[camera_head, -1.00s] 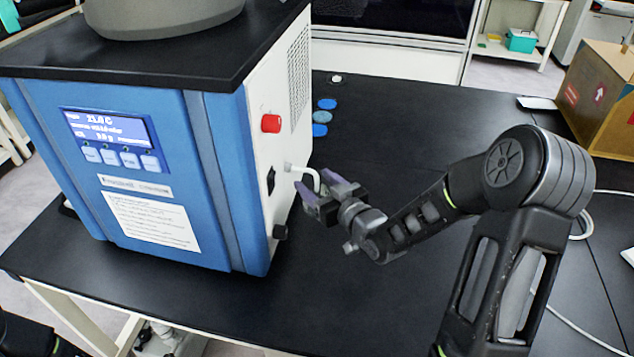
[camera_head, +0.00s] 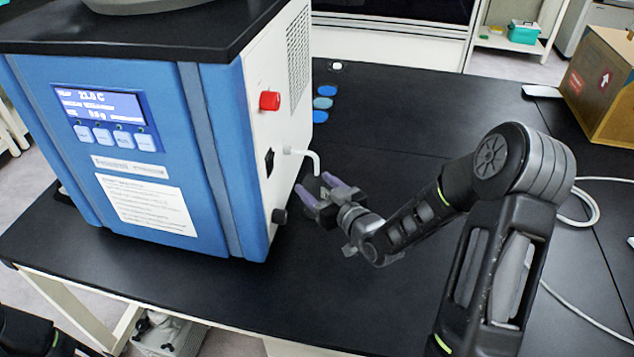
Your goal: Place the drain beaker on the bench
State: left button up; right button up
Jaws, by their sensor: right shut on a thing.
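The freeze dryer (camera_head: 215,150) is a blue and white machine with a lit display, on the black bench (camera_head: 400,130). A white bent drain tube (camera_head: 305,156) sticks out of its right side. My right gripper (camera_head: 320,189), with purple fingertips, is just below the tube's open end, beside the machine. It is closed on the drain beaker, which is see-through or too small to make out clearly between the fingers. The tube's end is clear of the fingers. My left gripper is out of view; only a bit of my left arm shows at the bottom left corner.
Blue round pieces (camera_head: 322,103) lie on the bench behind the gripper. A cardboard box (camera_head: 603,90) stands at the back right, with white cables (camera_head: 590,205) below it. A red knob (camera_head: 270,101) juts from the machine.

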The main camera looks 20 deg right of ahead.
jog(key=shift+f+b, duration=0.75)
jog(key=shift+f, duration=0.1)
dwell(0.4)
jog(key=o, duration=1.7)
jog(key=shift+c, duration=0.2)
jog(key=shift+b+v, duration=0.55)
jog(key=shift+v, duration=3.4)
